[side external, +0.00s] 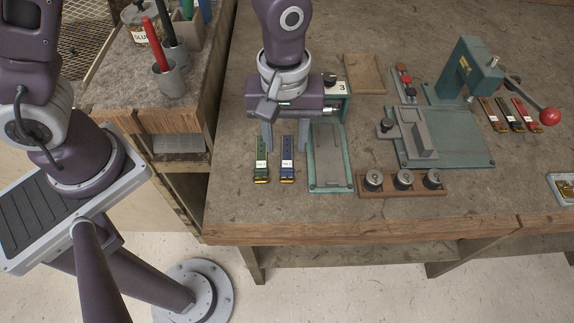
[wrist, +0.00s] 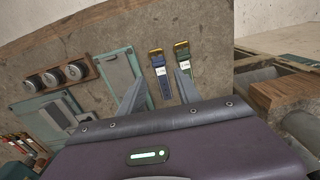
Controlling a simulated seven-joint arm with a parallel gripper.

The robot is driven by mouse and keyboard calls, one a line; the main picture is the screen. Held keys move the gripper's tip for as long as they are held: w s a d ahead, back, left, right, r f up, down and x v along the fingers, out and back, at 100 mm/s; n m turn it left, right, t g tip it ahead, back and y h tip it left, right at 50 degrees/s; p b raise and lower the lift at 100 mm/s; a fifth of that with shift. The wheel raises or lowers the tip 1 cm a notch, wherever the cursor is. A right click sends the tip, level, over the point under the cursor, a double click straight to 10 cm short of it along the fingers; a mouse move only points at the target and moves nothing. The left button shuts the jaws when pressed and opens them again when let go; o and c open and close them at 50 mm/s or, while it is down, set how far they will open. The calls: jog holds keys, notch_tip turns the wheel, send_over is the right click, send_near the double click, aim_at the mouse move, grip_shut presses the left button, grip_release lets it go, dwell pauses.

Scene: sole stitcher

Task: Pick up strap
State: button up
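A green strap (side external: 261,160) and a blue strap (side external: 287,160) lie side by side on the bench, each with a white label and a brass-coloured end. My gripper (side external: 286,149) is open and empty, pointing down over the far end of these straps. In the wrist view, my gripper (wrist: 160,74) has the blue strap (wrist: 158,70) in the gap between its fingers, and the green strap (wrist: 185,62) beside the right finger. The height of the fingertips above the bench is hard to tell. Several more straps, brown to red (side external: 510,114), lie at the right.
A teal-edged plate (side external: 331,160) lies just right of the blue strap. A wooden rack (side external: 365,192) with round weights stands in front. A teal press (side external: 471,72) with a red-knobbed lever stands right. Bare bench lies in front of the straps.

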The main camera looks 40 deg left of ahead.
aim_at(287, 170)
jog(key=f, duration=0.7)
jog(key=shift+s+d+f, duration=0.2)
jog(key=shift+d+f, duration=0.1)
jog(key=shift+d, duration=0.1)
grip_shut()
